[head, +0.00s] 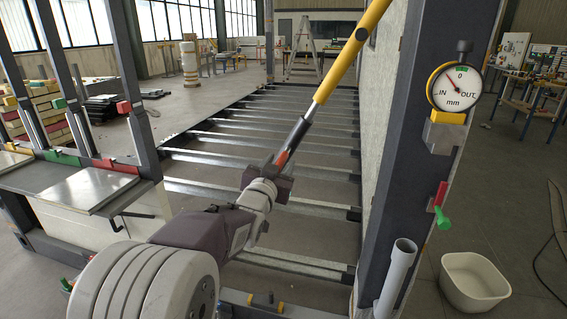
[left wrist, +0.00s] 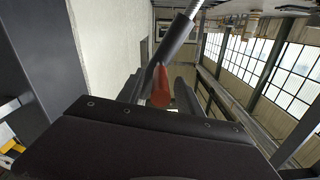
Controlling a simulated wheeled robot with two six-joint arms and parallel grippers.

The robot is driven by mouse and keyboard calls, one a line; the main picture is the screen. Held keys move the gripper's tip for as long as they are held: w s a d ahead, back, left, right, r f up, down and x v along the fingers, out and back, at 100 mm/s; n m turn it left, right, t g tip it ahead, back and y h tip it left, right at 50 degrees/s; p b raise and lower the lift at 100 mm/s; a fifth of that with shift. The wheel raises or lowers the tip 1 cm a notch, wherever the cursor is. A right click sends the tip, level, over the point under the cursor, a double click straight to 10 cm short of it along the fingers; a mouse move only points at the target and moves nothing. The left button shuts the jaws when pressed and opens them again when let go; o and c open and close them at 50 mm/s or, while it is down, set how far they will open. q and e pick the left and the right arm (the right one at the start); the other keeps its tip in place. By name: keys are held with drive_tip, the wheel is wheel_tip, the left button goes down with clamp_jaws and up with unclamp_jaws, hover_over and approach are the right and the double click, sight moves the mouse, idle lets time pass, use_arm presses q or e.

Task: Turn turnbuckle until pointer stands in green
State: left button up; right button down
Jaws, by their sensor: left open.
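The turnbuckle has a yellow tube (head: 347,54), a silver rod below it and a dark sleeve (head: 299,132). It slants down from upper right. The sleeve also shows in the left wrist view (left wrist: 174,45), with a red-orange piece (left wrist: 160,88) at its lower end. My left gripper (head: 280,164) is open at this lower end, the red-orange piece between its dark fingers; I cannot tell whether they touch. The dial gauge (head: 455,88), marked IN, 0, OUT and mm, has a small green patch at the top. Its red pointer points up and left, on the IN side of the green.
A dark post (head: 417,130) carries the gauge, a red and green clamp (head: 441,205) and a grey tube (head: 396,275). A white bin (head: 474,283) stands on the floor at right. Steel cross-beams (head: 285,145) lie behind my gripper. A bench (head: 85,190) stands at left.

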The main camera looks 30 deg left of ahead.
use_arm(q)
drive_tip(key=shift+x, duration=1.1)
clamp_jaws()
idle(0.6)
